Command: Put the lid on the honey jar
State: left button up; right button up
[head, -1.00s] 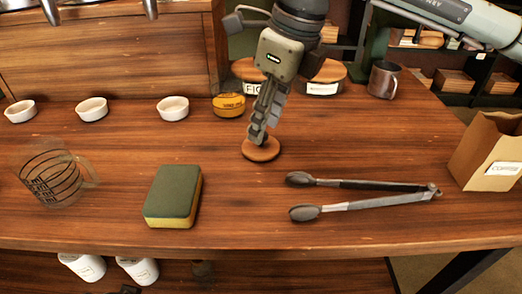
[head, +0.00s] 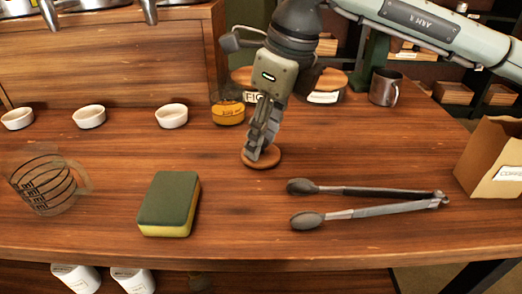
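A round wooden lid (head: 268,160) lies flat on the counter near the middle of the head view. My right gripper (head: 253,154) points down at it, its fingertips at the lid's near-left part. The fingers are seen edge-on, so I cannot tell whether they grip the lid. Behind and left of the lid stands a low amber-yellow container (head: 228,115) with a dark label. It may be the honey jar, but its label is too small to read. My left gripper is not in view.
Tongs (head: 385,204) lie to the right, with a paper bag (head: 492,160) beyond them. A sponge (head: 168,205) and a clear measuring cup (head: 43,183) are left. White bowls (head: 172,116), wooden-topped jars (head: 325,85) and a metal mug (head: 384,88) stand behind.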

jog(key=c, duration=0.5)
jog(key=shift+r, duration=0.1)
jog(key=shift+w+a+p+v, duration=0.15)
jog(key=shift+p+v, duration=0.2)
jog(key=shift+v, duration=0.35)
jog(key=shift+a+p+v, duration=0.15)
jog(key=shift+p+v, duration=0.15)
jog(key=shift+v, duration=0.4)
jog(key=shift+w+a+p+v, duration=0.15)
jog(key=shift+p+v, duration=0.2)
jog(key=shift+v, duration=0.4)
jog(key=shift+s, duration=0.1)
